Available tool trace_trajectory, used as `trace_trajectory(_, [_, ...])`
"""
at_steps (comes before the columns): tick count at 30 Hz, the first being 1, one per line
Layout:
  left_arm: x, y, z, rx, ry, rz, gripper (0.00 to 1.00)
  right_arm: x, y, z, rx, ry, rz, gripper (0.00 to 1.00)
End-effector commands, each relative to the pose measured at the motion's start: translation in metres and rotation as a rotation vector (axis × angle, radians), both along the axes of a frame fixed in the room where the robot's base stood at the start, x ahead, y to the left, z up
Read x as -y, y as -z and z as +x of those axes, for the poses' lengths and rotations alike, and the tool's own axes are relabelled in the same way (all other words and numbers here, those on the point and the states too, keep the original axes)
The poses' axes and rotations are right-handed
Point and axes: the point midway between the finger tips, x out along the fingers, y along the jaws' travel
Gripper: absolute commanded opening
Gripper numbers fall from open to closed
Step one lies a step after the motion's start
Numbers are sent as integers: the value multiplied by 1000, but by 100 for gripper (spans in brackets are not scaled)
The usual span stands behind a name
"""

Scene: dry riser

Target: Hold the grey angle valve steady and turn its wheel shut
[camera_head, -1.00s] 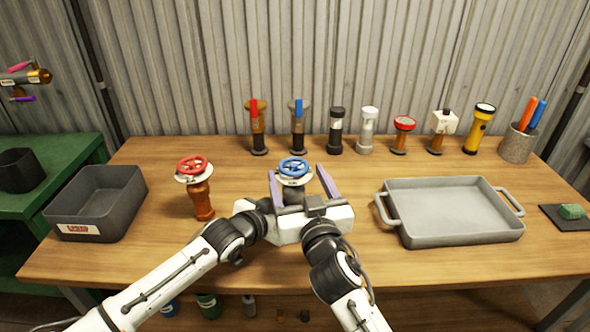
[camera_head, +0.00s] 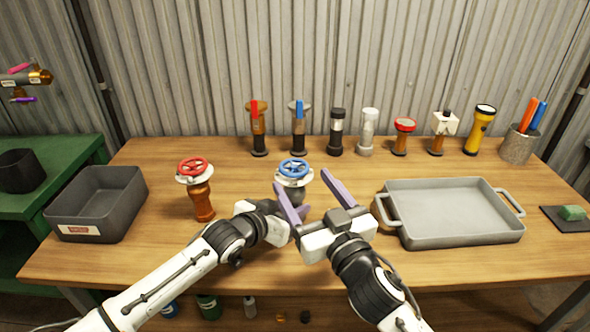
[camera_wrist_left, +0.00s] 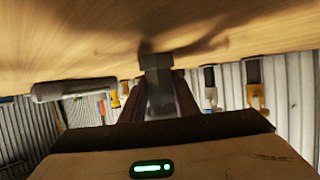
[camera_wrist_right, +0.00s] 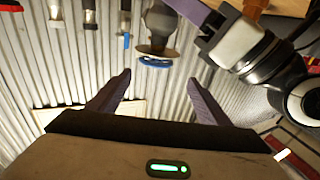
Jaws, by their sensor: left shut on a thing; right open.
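The grey angle valve (camera_head: 296,194) stands upright on the bench with a blue wheel (camera_head: 293,169) and a white disc under it. My left gripper (camera_head: 285,206) is shut on its grey body, below the wheel. The left wrist view shows the grey body (camera_wrist_left: 159,88) between the fingers; the view is upside down. My right gripper (camera_head: 303,181) is open and empty, its purple fingers tilted on the near side of the wheel. In the right wrist view, the blue wheel (camera_wrist_right: 156,61) is beyond the fingertips, not between them. The lower valve body is partly hidden.
A brown valve with a red wheel (camera_head: 194,168) stands to the left. A dark bin (camera_head: 120,205) is at the left and a grey tray (camera_head: 410,232) at the right. Several valves and torches line the back, with a yellow torch (camera_head: 480,130). Bench between is clear.

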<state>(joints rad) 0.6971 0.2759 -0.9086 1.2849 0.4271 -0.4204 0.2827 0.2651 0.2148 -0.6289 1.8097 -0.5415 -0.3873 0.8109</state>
Motion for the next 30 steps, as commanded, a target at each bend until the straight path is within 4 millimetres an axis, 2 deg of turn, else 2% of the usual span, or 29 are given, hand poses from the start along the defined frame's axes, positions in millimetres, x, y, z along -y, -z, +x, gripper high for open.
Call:
trace_trajectory(9, [-1,1,0,0,-2,1,0,33,5,-10,-32,-178,-20,72])
trace_trajectory(15, [-1,0,0,0,-2,1,0,42,8,-12,-60,-212,-14,72])
trace_trajectory(20, [-1,0,0,0,-2,1,0,33,7,1,-61,-215,-13,72])
trace_trajectory(30, [-1,0,0,0,-2,1,0,-6,7,57,-60,-214,-14,72])
